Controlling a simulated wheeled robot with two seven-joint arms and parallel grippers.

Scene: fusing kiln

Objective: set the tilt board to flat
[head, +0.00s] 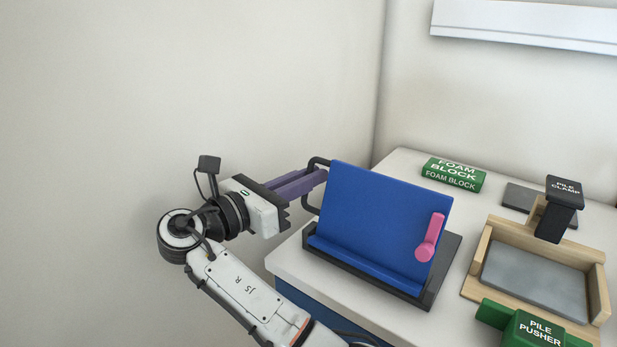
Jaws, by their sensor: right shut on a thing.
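The tilt board (375,225) is a blue panel with a lower ledge on a dark base (440,280). It stands steeply tilted up near the left of the bench. A pink lever (430,238) sits at its right side. A black loop handle (311,208) sticks out from its left side. My right gripper (318,177), with purple fingers, is shut on the upper part of this handle, and the fingers partly hide it. My left gripper is out of view.
A green foam block (454,174) lies behind the board. To the right are a wooden tray (480,247) with a grey plate, a black pile clamp (563,193) and a green pile pusher (535,328). Walls stand behind and at the left. A white ledge (525,25) hangs above.

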